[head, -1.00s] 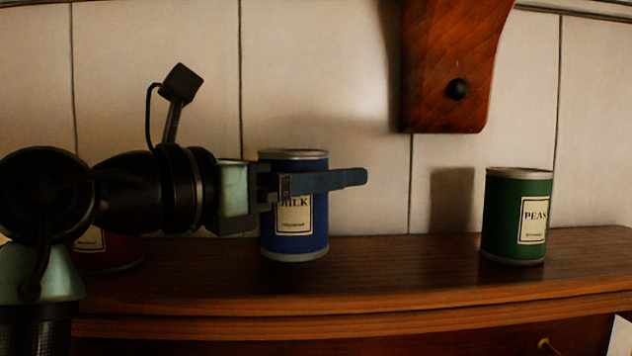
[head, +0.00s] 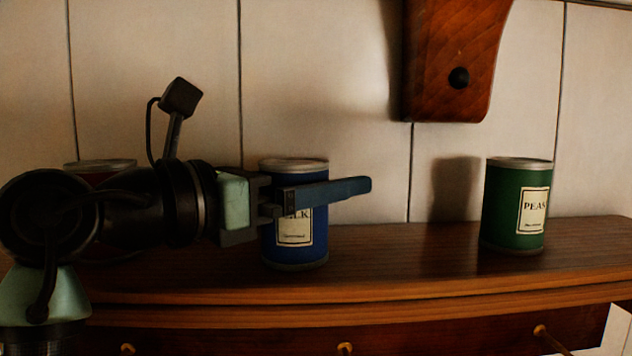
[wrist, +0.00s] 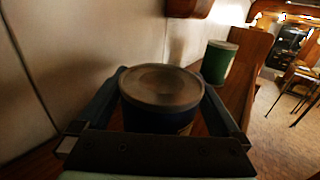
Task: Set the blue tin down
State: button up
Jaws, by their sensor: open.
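The blue tin (head: 302,255), labelled as milk, stands upright on the wooden shelf (head: 400,262), between a red tin and a green tin. My gripper (head: 338,188) is level, around the tin's upper half from the left. Its near finger crosses the front of the tin and hides part of the label. In the wrist view the blue tin's lid (wrist: 162,86) lies between the two spread fingers of my gripper (wrist: 165,84). The gripper is open. Any small gap between fingers and tin is hard to see.
The green peas tin (head: 505,215) stands well to the right, with bare shelf between. The red tin (head: 100,178) is at the left, mostly behind my arm. A wooden bracket (head: 440,60) hangs on the panelled wall (head: 320,80) above.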

jog(key=b+v, duration=0.6)
jog(key=v, duration=0.4)
jog(key=shift+s+a+f, duration=0.15)
jog(key=shift+s+a, duration=0.55)
jog(key=shift+a, duration=0.1)
